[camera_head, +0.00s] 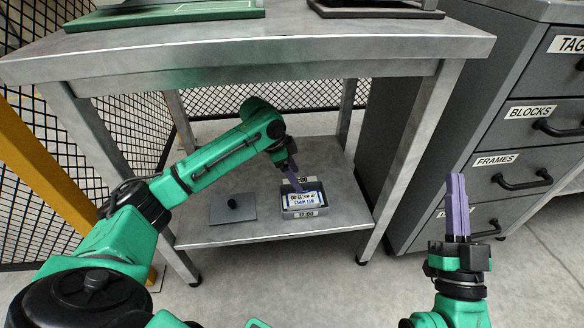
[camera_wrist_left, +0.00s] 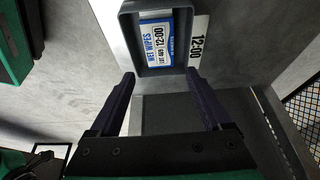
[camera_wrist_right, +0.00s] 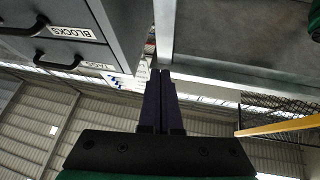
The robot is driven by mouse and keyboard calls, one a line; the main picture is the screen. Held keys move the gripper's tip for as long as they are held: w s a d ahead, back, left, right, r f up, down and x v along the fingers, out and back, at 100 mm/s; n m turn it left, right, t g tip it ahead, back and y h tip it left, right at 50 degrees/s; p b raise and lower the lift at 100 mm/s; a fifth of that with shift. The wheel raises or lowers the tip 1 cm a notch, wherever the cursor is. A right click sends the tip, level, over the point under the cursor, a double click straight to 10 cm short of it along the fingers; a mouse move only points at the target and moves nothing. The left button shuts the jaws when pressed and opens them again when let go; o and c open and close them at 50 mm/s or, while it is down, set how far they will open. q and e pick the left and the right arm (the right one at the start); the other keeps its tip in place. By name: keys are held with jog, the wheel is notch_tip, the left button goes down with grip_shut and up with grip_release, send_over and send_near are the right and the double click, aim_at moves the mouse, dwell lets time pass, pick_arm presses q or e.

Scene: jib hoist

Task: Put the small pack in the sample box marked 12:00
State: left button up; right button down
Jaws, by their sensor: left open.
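The sample box (camera_head: 305,213) is a small grey open box on the lower shelf, with a 12:00 label on its front. The small pack (camera_head: 302,199), white and blue, lies inside it.
A flat grey lid (camera_head: 240,211) with a black knob lies on the lower shelf (camera_head: 340,205), left of the box. The table top (camera_head: 270,50) overhangs the shelf, with legs at the corners. A grey drawer cabinet (camera_head: 480,140) stands at the right. Mesh fencing is behind.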

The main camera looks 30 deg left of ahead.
pick_arm(q)
jog(key=d+f+t+h, duration=0.1)
jog(key=d, duration=0.2)
jog(key=d+f+t, duration=0.1)
jog(key=d, duration=0.3)
jog(key=d+f+h, duration=0.1)
jog(key=d, duration=0.2)
jog(key=shift+w+d+f+t+h+p, duration=0.25)
jog(key=shift+w+f+t+h+p, duration=0.05)
jog(key=shift+w+t, duration=0.1)
jog(key=s+d+r+n+t+h, duration=0.1)
jog(key=d+r+n+t+h, duration=0.15)
jog(key=d, duration=0.25)
jog(key=s+d+r+n+t+h, duration=0.1)
jog(key=s+d+r+t+h, duration=0.1)
jog(key=d+t, duration=0.25)
jog(key=s+a+r+n+t+y, duration=0.2)
jog(key=s+r+n+t, duration=0.3)
jog(key=r+t, duration=0.3)
jog(key=shift+s+a+r, duration=0.25)
jog(key=shift+a+r, duration=0.2)
jog(key=shift+a, duration=0.25)
pick_arm(e)
notch_tip(320, 180, down, 9)
jog(key=a+g+h, duration=0.1)
jog(key=g, duration=0.1)
jog(key=shift+r+m+g, duration=0.2)
jog(key=shift+m+g, duration=0.1)
jog(key=shift+g, duration=0.1)
